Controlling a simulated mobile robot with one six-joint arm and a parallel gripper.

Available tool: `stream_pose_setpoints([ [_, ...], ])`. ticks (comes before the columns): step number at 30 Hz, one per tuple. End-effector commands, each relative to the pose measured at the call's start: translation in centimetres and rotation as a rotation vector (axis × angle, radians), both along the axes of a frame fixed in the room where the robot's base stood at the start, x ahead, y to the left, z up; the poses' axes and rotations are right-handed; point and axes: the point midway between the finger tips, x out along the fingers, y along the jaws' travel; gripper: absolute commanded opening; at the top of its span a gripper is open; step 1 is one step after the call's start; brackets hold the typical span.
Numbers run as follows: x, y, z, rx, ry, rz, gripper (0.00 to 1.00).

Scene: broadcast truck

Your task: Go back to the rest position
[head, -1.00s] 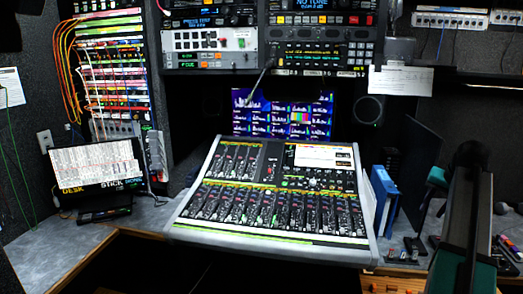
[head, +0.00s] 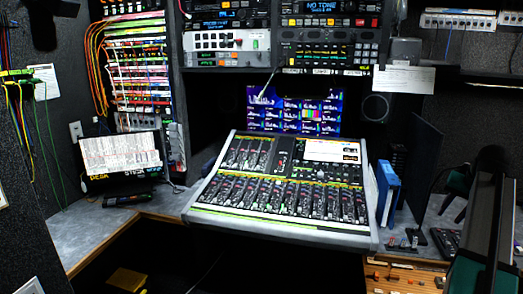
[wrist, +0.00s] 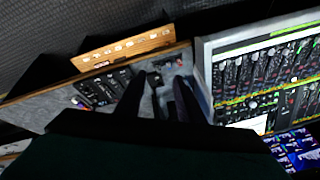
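My gripper (wrist: 158,98) shows in the wrist view with its two dark fingers apart. It is open, with nothing between the fingertips. It hangs over the grey counter (wrist: 55,105), left of the mixing console (wrist: 262,75); I cannot tell its height. In the head view my dark arm fills the lower right corner, and the gripper cannot be made out there.
The mixing console (head: 280,190) stands mid-counter, with blue binders (head: 388,190) at its right and a laptop-like screen (head: 120,160) at its left. Equipment racks (head: 325,50) rise behind. A yellow box (head: 127,279) lies low at the front left.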

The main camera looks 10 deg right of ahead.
Motion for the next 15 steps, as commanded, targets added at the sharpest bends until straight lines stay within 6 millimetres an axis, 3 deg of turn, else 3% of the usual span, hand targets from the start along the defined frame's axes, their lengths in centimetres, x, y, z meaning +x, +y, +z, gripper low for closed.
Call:
stream_pose_setpoints([
  [7,1.3,1.4,-0.2,0.002,0.001,0.025,0.34],
  [15,3.9,4.2,-2.9,0.027,0.026,0.075,0.34],
])
